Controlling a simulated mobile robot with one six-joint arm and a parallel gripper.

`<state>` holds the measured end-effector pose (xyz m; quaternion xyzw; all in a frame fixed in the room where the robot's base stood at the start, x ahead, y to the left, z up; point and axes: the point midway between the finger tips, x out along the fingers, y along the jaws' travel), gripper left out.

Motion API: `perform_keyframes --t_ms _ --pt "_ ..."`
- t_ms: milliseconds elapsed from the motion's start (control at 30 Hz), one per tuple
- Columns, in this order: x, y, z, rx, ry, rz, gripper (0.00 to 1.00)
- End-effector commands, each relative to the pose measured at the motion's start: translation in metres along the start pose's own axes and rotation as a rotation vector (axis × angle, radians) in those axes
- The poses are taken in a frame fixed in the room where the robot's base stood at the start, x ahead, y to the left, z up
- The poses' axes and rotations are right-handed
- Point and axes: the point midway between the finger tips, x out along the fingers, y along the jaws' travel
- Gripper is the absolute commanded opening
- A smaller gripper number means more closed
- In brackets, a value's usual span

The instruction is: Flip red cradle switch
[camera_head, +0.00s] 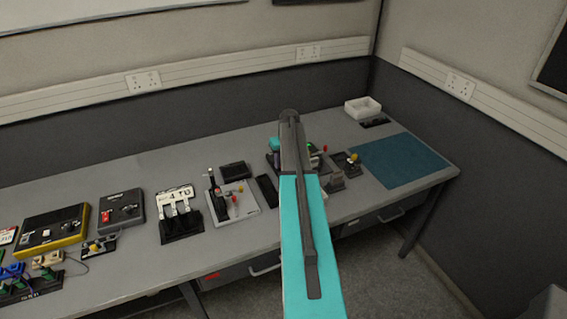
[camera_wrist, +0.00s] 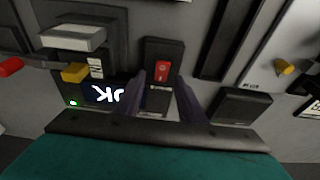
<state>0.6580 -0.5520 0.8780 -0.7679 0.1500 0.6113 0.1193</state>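A red rocker switch (camera_wrist: 162,70) sits on a small upright black block (camera_wrist: 177,46) in the upper middle of the wrist view. My gripper (camera_wrist: 160,80) is open, with one dark finger to the left and one to the right, just below the red switch. The fingers look apart from the switch; depth is hard to judge. A small labelled part (camera_wrist: 158,100) shows between the fingers. In the head view, my arm hides the gripper and that switch. Another red switch (camera_head: 106,216) is on a grey box at the left of the bench.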

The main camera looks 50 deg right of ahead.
Motion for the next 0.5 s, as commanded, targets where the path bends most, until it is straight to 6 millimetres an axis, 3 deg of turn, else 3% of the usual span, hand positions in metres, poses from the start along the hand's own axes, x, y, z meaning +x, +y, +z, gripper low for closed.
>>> perform_keyframes --t_ms 500 --pt "-0.052 -0.001 0.001 -0.001 0.002 0.001 0.36"
